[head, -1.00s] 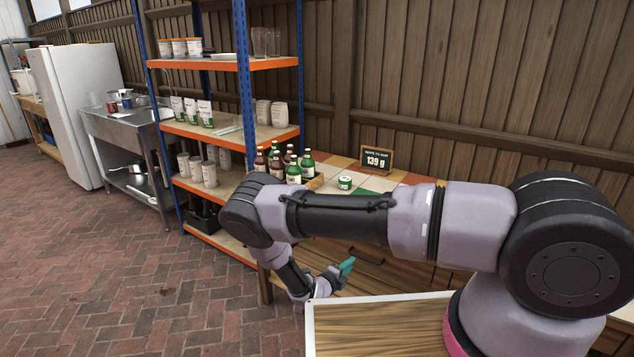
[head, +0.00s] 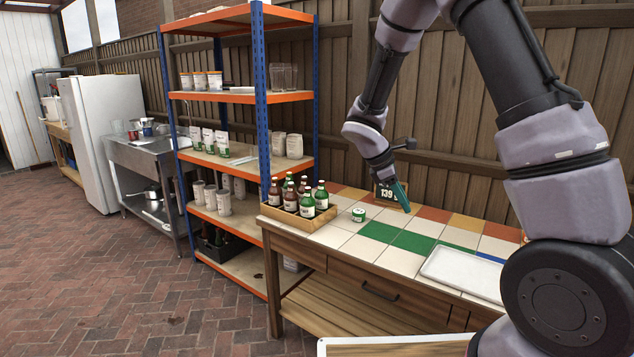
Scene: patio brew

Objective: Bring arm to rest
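No held object is visible. My arm reaches in from the upper right, bent downward at the wrist.
A wooden crate of bottles (head: 297,220) and a green-and-white tub (head: 358,215) stand on the bench left of my gripper. A white tray (head: 462,270) lies to the right. Shelving (head: 264,110) stands at left, with a wooden fence (head: 430,110) behind.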

